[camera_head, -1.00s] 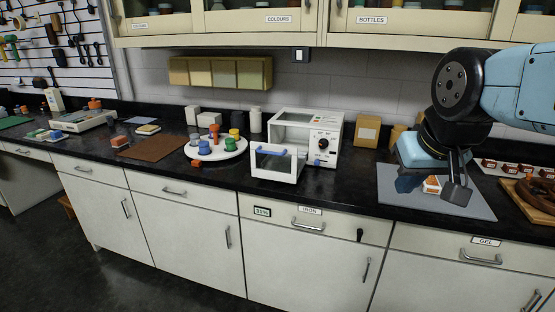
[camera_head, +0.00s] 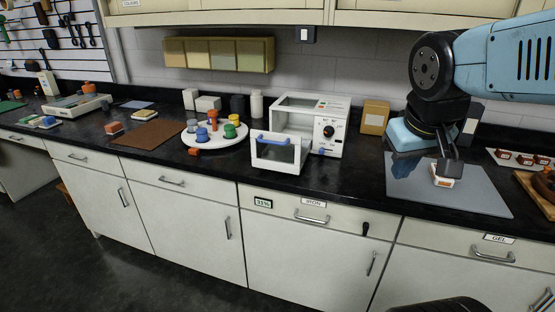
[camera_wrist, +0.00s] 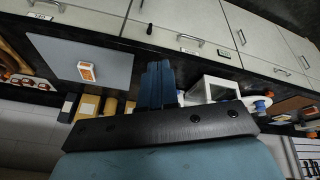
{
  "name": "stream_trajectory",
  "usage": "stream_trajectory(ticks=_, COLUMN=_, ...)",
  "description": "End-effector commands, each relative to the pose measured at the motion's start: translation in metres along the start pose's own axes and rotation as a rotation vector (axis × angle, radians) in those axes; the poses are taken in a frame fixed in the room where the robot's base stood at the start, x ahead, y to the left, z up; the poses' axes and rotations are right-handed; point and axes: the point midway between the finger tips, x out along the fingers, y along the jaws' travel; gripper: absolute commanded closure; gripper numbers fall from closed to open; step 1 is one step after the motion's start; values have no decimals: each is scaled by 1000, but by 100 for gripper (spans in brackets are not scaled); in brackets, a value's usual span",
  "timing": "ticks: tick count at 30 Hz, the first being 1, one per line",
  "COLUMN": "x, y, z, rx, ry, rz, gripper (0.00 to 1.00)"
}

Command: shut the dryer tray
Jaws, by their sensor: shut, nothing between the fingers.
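The dryer (camera_head: 328,132) is a white box with a dial, standing on the black counter at picture centre. Its tray (camera_head: 277,164) is pulled out at the front, with a windowed white face and a blue handle (camera_head: 274,139). My gripper (camera_head: 402,172) is over the grey mat, to the right of the dryer and apart from it. Its blue fingers are together and empty; they also show in the wrist view (camera_wrist: 159,66). The dryer appears there to the right of the fingers, partly hidden behind my gripper.
A small orange-and-white block (camera_head: 443,175) lies on the grey mat (camera_head: 475,198). A tan box (camera_head: 374,118) stands behind, between dryer and arm. A round white turntable (camera_head: 220,139) with several coloured pots stands left of the dryer. Cupboards hang above.

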Motion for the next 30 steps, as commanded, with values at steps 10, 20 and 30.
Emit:
stream_trajectory(ticks=10, x=61, y=7, z=-17, rx=-504, ry=-326, rz=239, gripper=100)
stream_trajectory(ticks=20, x=105, y=-5, z=-61, rx=-1011, ry=-537, rz=526, gripper=100)
stream_trajectory(ticks=30, x=150, y=-65, z=-122, rx=-1542, ry=-630, rz=884, gripper=100)
